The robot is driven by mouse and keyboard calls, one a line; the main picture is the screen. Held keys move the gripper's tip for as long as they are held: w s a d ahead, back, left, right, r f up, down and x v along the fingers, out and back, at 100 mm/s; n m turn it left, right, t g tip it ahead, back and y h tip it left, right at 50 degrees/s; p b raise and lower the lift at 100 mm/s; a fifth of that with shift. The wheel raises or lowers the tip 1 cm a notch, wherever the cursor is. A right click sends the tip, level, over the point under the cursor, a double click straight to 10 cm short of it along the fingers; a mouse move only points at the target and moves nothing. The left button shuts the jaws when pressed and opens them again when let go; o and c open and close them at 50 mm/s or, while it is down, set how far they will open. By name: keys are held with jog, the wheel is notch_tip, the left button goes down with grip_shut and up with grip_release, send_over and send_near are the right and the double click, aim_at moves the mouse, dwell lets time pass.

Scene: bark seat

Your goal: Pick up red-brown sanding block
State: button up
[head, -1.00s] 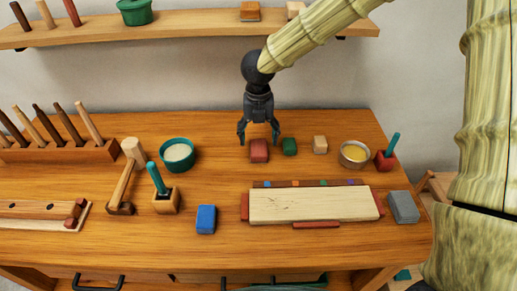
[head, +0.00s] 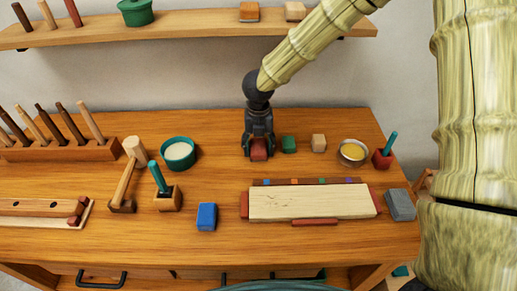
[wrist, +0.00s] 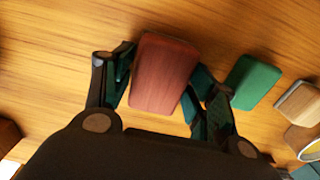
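The red-brown sanding block (head: 259,151) rests on the workbench, left of the small green block. My gripper (head: 259,154) is down over it, with one finger on each side. In the wrist view the block (wrist: 164,74) lies between the two fingertips (wrist: 160,80), and both appear to press against its sides. The gripper looks shut on it. The block shows no visible lift off the bench. Its upper part is hidden behind the gripper in the head view.
The green block (head: 289,144) is close to the right finger. A teal bowl (head: 179,155) is left. A pale board (head: 310,203) lies in front.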

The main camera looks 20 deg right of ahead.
aim_at(258, 148)
jog(key=c, duration=0.5)
jog(key=shift+r, duration=0.5)
jog(key=shift+s+a+r+b, duration=0.15)
jog(key=shift+s+r+b, duration=0.15)
jog(key=shift+r, duration=0.35)
jog(key=shift+s+a+r+b, duration=0.15)
jog(key=shift+r+b, duration=0.2)
jog(key=shift+r, duration=0.25)
jog(key=s+a+b, duration=0.1)
jog(key=s+a, duration=0.1)
jog(key=s, duration=0.2)
jog(key=s+a+r+b, duration=0.1)
jog(key=s+a, duration=0.2)
jog(key=s, duration=0.1)
jog(key=s+a, duration=0.2)
jog(key=s, duration=0.2)
jog(key=shift+s+a+r+b, duration=0.3)
jog(key=shift+s+b, duration=0.1)
